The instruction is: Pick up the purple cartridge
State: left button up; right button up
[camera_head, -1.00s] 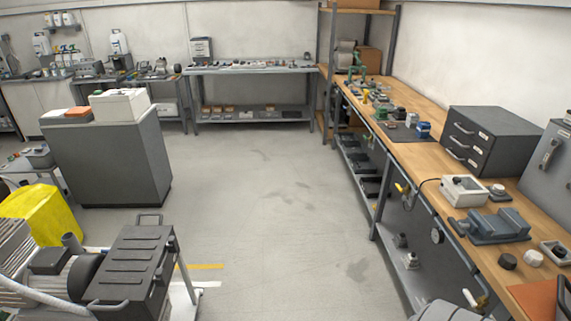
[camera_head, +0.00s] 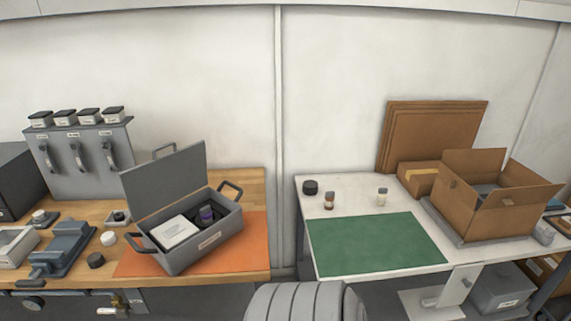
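Neither of my grippers is in view.
A white table (camera_head: 372,192) with a green mat (camera_head: 375,243) stands to the right, bearing small jars and an open cardboard box (camera_head: 492,208). A blue-grey vise (camera_head: 66,243) and a grey cabinet (camera_head: 85,160) are left of the metal box. The green mat is bare.

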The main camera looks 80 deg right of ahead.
aim_at(206, 212)
jog(key=z, duration=2.55)
jog(key=k, duration=1.3)
jog(key=u, duration=0.1)
jog(key=i, duration=1.8)
jog(key=z, duration=0.6)
